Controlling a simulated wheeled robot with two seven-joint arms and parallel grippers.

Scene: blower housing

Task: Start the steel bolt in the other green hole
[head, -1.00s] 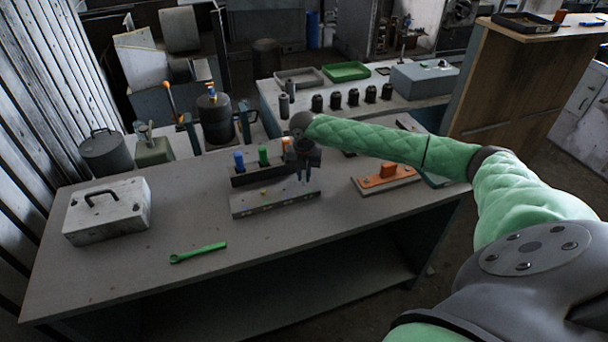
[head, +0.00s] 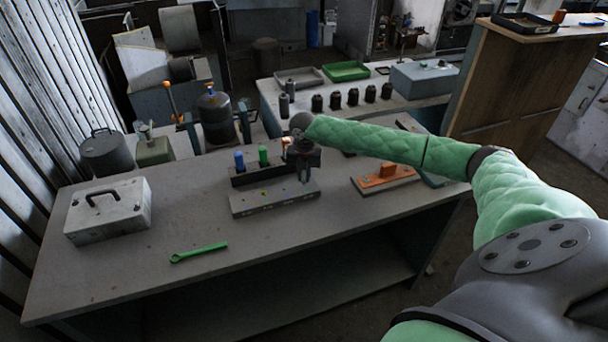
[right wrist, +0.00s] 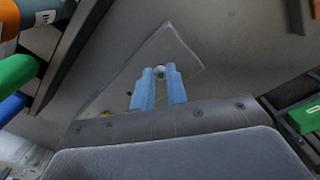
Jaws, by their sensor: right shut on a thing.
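A grey block (head: 250,205) with small coloured marks lies on the bench. My right gripper (head: 304,180) is over its right end, pointing down. The block's light top (right wrist: 178,48) lies beneath the fingertips. The green hole under the bolt is hidden, and I cannot tell whether the bolt tip is in it. My left gripper is not in view.
A dark rack with blue (head: 239,161), green (head: 263,156) and orange handles stands just behind the block. An orange fixture (head: 387,175) sits to the right. A green wrench (head: 198,252) and a white toolbox (head: 107,210) lie to the left.

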